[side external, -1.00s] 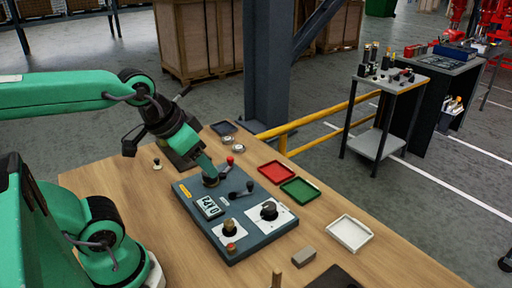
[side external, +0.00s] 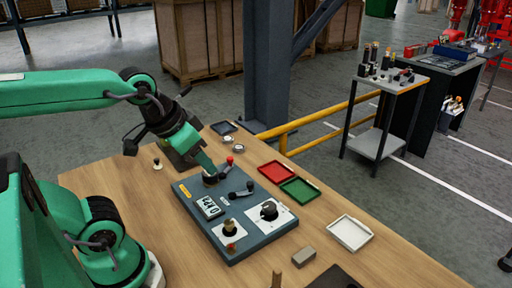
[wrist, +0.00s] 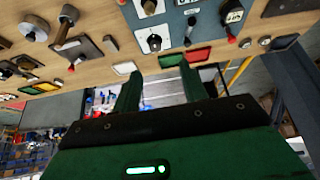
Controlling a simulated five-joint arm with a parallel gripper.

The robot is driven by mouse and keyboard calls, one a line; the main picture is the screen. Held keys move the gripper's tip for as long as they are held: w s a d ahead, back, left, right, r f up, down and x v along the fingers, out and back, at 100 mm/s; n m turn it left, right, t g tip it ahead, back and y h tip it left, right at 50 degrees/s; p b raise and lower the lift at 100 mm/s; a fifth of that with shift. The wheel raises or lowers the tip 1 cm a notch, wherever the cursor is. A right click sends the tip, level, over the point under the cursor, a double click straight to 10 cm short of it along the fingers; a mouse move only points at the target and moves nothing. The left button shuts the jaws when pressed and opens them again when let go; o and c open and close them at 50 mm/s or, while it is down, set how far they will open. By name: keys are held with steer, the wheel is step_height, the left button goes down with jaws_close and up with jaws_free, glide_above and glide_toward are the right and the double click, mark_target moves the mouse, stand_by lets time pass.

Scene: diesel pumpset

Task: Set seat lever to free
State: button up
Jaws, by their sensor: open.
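A blue-grey control panel (side external: 262,222) lies on the wooden table. It carries a red-knobbed lever (side external: 229,161), a black-knobbed lever (side external: 249,187) and a black rotary knob (side external: 269,209) on a white plate. I cannot read which lever is the seat lever. My gripper (side external: 210,177) is low over the panel's far left corner, close to the red-knobbed lever, and hides part of that corner. In the wrist view my gripper (wrist: 160,70) has its two green fingers apart with nothing between them. The red-knobbed lever (wrist: 231,38) and the black-knobbed lever (wrist: 190,25) show beyond the fingers.
A red tray (side external: 276,175), a green tray (side external: 299,189) and a white tray (side external: 350,233) lie right of the panel. A small block (side external: 304,256) lies near the front. A yellow rail (side external: 310,122) runs behind the table. Bare wood shows left of the panel.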

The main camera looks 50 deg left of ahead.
steer(key=w, duration=0.1)
steer(key=n+g, duration=0.6)
steer(key=n, duration=1)
glide_above(230, 158)
step_height(230, 158, down, 11)
steer(key=shift+a+f, duration=0.1)
steer(key=shift+a, duration=0.05)
steer(key=shift+w, duration=0.1)
steer(key=shift+f, duration=3.85)
jaws_close()
